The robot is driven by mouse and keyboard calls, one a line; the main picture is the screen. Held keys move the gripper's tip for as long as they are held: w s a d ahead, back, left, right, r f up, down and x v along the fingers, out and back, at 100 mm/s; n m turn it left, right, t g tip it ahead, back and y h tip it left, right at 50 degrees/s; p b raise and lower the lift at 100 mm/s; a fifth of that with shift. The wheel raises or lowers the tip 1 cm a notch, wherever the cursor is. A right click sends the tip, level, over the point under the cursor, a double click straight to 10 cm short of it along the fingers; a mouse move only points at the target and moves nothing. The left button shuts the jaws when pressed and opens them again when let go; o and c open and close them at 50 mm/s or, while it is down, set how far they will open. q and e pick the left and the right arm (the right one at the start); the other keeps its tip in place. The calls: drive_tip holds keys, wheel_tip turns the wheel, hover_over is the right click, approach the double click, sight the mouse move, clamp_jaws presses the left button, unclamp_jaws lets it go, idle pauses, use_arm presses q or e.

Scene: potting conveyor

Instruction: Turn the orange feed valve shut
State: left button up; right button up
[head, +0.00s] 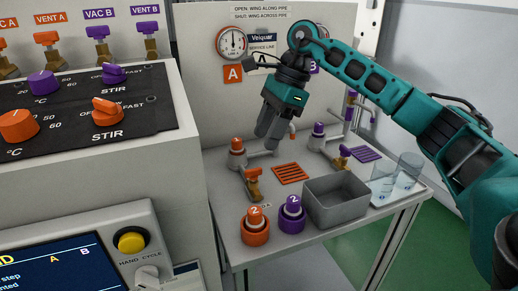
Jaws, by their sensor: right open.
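My right gripper (267,136) reaches in from the right and hangs over the back left of the bench, fingers down, open and empty. Below it, left of the orange slotted patch, a brass valve (252,183) with an orange-brown wing sits by the orange-capped fitting (237,152). The fingers are above and behind this valve, apart from it. Another small orange handle (292,131) shows just right of the fingers, partly hidden. No readable label tells which is the feed valve. The wing's angle to its pipe is hard to tell. My left gripper is out of view.
A grey bin (336,200), an orange-collared container (255,226) and a purple one (291,214) stand at the bench front. Clear beakers (408,170) are at right. A purple-winged valve (342,158) is right of centre. A control cabinet (180,140) blocks the left.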

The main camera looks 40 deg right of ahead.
drive_tip(key=shift+p+v, duration=0.3)
drive_tip(key=shift+v, duration=1.95)
